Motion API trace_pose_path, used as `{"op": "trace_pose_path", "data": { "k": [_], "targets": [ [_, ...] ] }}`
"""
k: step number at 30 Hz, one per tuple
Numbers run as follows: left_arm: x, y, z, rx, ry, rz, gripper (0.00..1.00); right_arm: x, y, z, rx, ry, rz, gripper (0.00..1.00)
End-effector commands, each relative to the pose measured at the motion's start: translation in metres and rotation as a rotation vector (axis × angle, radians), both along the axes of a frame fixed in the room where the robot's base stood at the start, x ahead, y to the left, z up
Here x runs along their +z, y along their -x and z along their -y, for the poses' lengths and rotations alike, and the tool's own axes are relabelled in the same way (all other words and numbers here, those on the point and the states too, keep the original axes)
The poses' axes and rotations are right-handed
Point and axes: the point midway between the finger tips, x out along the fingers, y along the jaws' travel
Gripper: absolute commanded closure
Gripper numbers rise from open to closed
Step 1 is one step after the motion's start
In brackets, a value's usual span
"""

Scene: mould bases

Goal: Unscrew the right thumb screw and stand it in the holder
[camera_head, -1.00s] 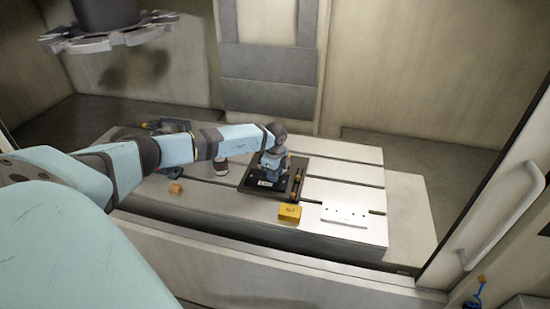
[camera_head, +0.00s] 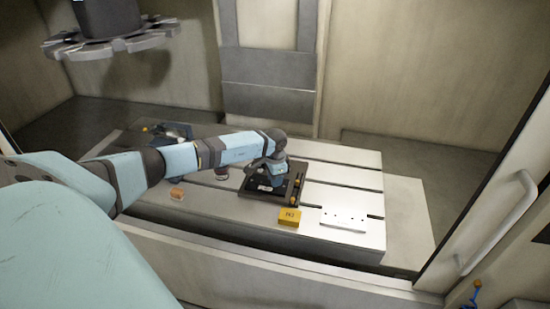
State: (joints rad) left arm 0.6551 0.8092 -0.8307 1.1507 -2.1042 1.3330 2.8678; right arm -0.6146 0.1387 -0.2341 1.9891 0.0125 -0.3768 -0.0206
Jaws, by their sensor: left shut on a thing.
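The dark mould base (camera_head: 255,192) with a white label lies on the machine table. My left gripper (camera_head: 277,184) points down over the middle-right of it. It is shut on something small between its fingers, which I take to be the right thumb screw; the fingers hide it. Small orange-yellow pieces (camera_head: 292,200) sit along the right edge of the base, in what may be the holder, just right of my gripper. They are too small to make out clearly. My right gripper is out of view.
A yellow block (camera_head: 289,216) and a pale plate with holes (camera_head: 343,220) lie in front and to the right. An orange block (camera_head: 177,193) lies left, a dark-and-blue object (camera_head: 170,132) behind it. A tool carousel (camera_head: 112,40) hangs upper left.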

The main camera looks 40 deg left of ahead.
Motion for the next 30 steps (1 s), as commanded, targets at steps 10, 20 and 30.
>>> {"op": "trace_pose_path", "data": {
  "k": [10,20,30],
  "targets": [
    [0.0007,-0.0045,0.0079,0.232,0.009,0.008,1.00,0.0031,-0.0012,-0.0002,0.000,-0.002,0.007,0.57],
    [-0.0003,-0.0011,0.0047,0.403,0.012,0.002,1.00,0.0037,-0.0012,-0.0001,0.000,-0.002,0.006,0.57],
    [0.0015,-0.0010,0.0007,0.519,0.003,0.003,1.00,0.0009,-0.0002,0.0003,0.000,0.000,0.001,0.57]
  ]
}}
